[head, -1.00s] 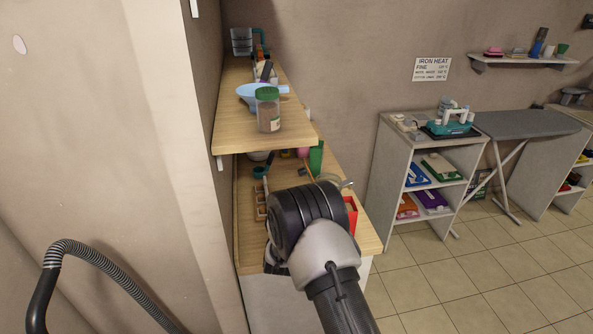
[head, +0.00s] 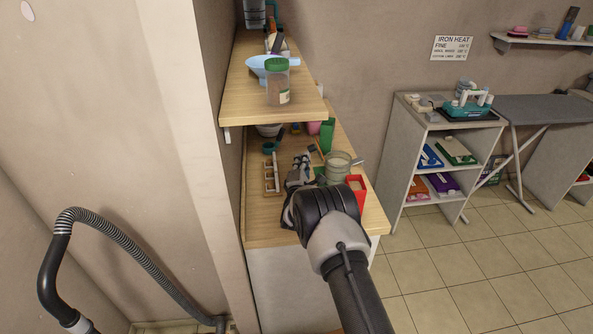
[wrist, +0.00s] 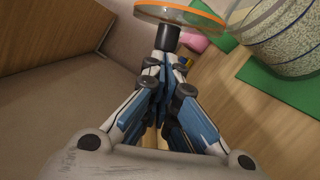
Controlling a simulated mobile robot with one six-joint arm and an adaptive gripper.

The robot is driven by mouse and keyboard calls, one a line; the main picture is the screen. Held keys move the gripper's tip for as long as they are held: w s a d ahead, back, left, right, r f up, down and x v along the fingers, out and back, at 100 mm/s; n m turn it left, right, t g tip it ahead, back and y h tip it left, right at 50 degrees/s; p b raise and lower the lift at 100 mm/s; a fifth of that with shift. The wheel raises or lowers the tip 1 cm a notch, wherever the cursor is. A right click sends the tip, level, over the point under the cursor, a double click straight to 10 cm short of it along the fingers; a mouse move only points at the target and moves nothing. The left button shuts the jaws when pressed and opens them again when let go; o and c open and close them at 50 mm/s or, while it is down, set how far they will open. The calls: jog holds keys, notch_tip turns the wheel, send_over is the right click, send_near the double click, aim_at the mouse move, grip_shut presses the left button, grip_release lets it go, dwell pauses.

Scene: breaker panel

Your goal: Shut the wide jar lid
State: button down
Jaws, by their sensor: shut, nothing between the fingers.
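The wide glass jar (head: 338,163) stands on the wooden counter, just right of my gripper in the head view. In the wrist view the jar (wrist: 283,42) is at the upper right, filled with pale speckled contents. A round lid with an orange rim (wrist: 180,14) is at the top of the wrist view, standing open beside the jar's mouth. My gripper (wrist: 168,40) is shut and empty, its dark fingertips close below the lid's rim; I cannot tell if they touch. In the head view my gripper (head: 301,164) is partly hidden by my wrist.
A wooden rack (head: 271,176) and a green bottle (head: 327,136) are on the counter (head: 262,226). An upper shelf (head: 245,98) with a green-capped jar (head: 278,85) overhangs the back left.

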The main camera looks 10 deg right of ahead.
aim_at(311, 148)
jog(key=shift+d+r, duration=0.25)
jog(key=shift+d, duration=0.3)
jog(key=shift+d+r, duration=0.25)
jog(key=shift+d, duration=0.25)
jog(key=shift+d+r+m, duration=0.3)
jog(key=shift+r+m, duration=0.15)
jog(key=shift+m, duration=0.25)
jog(key=d+m+b, duration=0.1)
jog(key=m, duration=0.1)
jog(key=d+r+m+g+b, duration=0.1)
jog(key=m, duration=0.1)
jog(key=d+r+m+g, duration=0.1)
jog(key=m, duration=0.1)
jog(key=shift+d+r+b, duration=0.2)
jog(key=shift+d+b, duration=0.2)
jog(key=d+m, duration=0.1)
jog(key=d+m+b, duration=0.1)
jog(key=m, duration=0.1)
jog(key=shift+d+r+g+y, duration=0.2)
jog(key=shift+g+y, duration=0.1)
jog(key=shift+y, duration=0.1)
